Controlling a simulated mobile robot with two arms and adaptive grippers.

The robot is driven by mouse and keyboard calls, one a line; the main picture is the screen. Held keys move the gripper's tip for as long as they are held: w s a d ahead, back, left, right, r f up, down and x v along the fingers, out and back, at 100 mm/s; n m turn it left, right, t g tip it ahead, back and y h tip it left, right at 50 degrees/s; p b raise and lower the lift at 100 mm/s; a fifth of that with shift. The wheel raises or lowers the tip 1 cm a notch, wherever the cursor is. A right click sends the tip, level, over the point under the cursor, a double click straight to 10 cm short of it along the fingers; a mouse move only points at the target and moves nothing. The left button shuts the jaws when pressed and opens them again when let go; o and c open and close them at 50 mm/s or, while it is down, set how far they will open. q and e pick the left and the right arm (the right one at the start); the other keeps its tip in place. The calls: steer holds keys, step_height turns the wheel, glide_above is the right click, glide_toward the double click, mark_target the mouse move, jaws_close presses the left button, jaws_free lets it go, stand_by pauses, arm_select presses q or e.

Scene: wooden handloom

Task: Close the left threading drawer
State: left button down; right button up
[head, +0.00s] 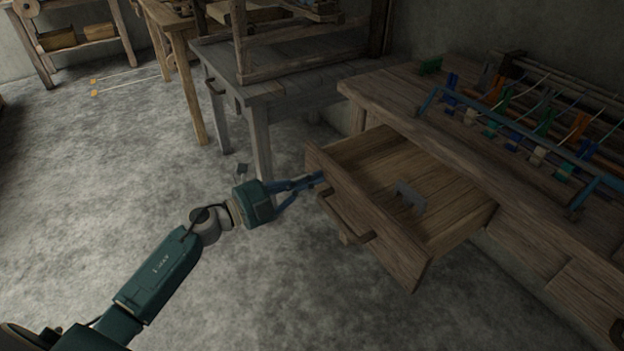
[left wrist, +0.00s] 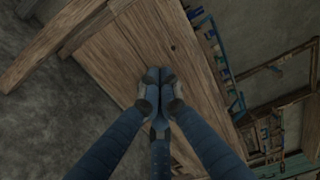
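The left threading drawer (head: 425,262) is pulled well out of the wooden bench, its inside open to view. Its front carries a wooden bar handle (head: 345,217). A small grey metal piece (head: 410,196) lies in the drawer. My left gripper (head: 320,179) is at the far left end of the drawer front, left of the handle, with its fingers pointing at the wood. I cannot tell whether they touch it. In the left wrist view the fingertips (left wrist: 158,77) are together with nothing seen between them, over wooden boards. My right gripper is not in view.
The bench top (head: 390,92) holds a blue-framed rack with coloured clips (head: 510,125). Closed drawer fronts (head: 525,245) lie right of the open one. A grey wooden table (head: 270,85) stands close behind my left gripper. The floor (head: 240,290) in front of the drawer is clear.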

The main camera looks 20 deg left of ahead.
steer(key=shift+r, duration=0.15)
arm_select(q)
steer(key=shift+w+d, duration=0.1)
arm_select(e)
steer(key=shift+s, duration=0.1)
